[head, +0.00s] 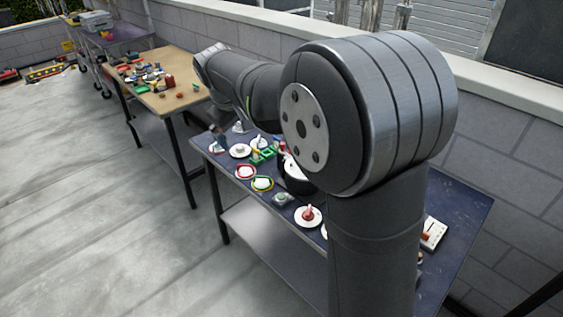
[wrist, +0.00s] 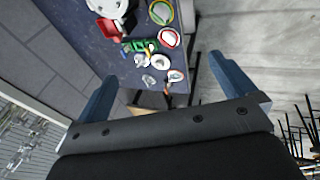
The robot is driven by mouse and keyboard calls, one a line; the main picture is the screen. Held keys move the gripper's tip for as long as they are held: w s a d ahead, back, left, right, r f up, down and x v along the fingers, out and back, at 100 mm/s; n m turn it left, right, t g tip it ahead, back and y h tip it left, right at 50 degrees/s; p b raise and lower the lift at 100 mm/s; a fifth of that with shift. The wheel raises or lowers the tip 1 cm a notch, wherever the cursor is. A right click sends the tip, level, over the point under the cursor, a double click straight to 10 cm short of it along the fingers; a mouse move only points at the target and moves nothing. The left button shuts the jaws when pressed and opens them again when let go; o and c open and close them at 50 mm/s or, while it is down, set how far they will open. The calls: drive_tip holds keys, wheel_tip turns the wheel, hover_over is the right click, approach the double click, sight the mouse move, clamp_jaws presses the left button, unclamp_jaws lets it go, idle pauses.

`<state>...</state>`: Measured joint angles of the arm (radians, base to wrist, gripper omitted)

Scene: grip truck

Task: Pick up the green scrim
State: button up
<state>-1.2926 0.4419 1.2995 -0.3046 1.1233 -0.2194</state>
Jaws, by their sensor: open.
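The green scrim looks like a white disc with a green rim (head: 262,184), lying on the dark blue table beside a similar red-rimmed disc (head: 247,171). In the wrist view the green-rimmed disc (wrist: 161,12) is at the top edge, with the red-rimmed disc (wrist: 169,38) just below it. My gripper (wrist: 163,68) is open, its two blue fingers wide apart with nothing between them. It is above the table, and the green-rimmed disc lies beyond the fingertips in the picture. In the head view my arm hides much of the gripper area.
Green blocky pieces (wrist: 140,45) and white saucers (wrist: 161,62) stand close by. A white round pot-like thing (wrist: 108,8) and a red item (wrist: 107,28) are near the top. A wooden table (head: 160,98) with several items stands farther back. A block wall (head: 500,115) runs behind.

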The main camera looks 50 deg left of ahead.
drive_tip(key=shift+r, duration=0.1)
drive_tip(key=c, duration=0.3)
drive_tip(key=m+g+h, duration=0.2)
drive_tip(key=m+g, duration=0.2)
drive_tip(key=m, duration=0.7)
hover_over(262, 176)
drive_tip(key=f, duration=2.3)
drive_tip(key=shift+s+a+f, duration=0.15)
drive_tip(key=shift+a+f, duration=0.1)
drive_tip(key=shift+a, duration=0.05)
drive_tip(key=shift+d+f, duration=0.2)
drive_tip(key=shift+f, duration=1.15)
drive_tip(key=shift+d+f, duration=0.15)
drive_tip(key=shift+f, duration=1.2)
